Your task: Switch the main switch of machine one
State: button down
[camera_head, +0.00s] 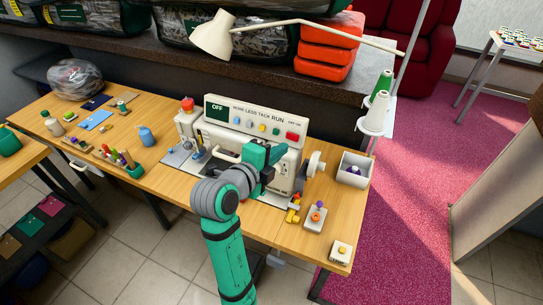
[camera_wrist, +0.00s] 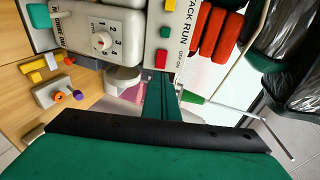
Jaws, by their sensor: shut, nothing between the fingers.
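The white sewing machine (camera_head: 258,135) stands on the wooden table. Its top panel (camera_head: 255,117) has a green block reading OFF, lettering including "RUN" and "OFF ON", and several coloured buttons. A red square switch (camera_head: 292,136) sits at the panel's right end, below the "OFF ON" lettering; it also shows in the wrist view (camera_wrist: 161,58). My gripper (camera_head: 277,152) is shut and empty, in front of the machine, just below and left of the red switch in the head view. In the wrist view its green fingers (camera_wrist: 160,90) lie close to the red switch; contact cannot be told.
A beige lamp (camera_head: 213,36) reaches over the machine from behind. Thread cones (camera_head: 376,110) stand at the right, above a grey bin (camera_head: 354,170). Small button boxes (camera_head: 315,217) lie on the table's right part. Orange boxes (camera_head: 328,48) are stacked on the shelf behind.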

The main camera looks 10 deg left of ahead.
aim_at(295, 139)
jog(key=x, duration=0.6)
jog(key=shift+w+d+f, duration=0.1)
jog(key=shift+w+d, duration=0.05)
jog(key=shift+w, duration=0.1)
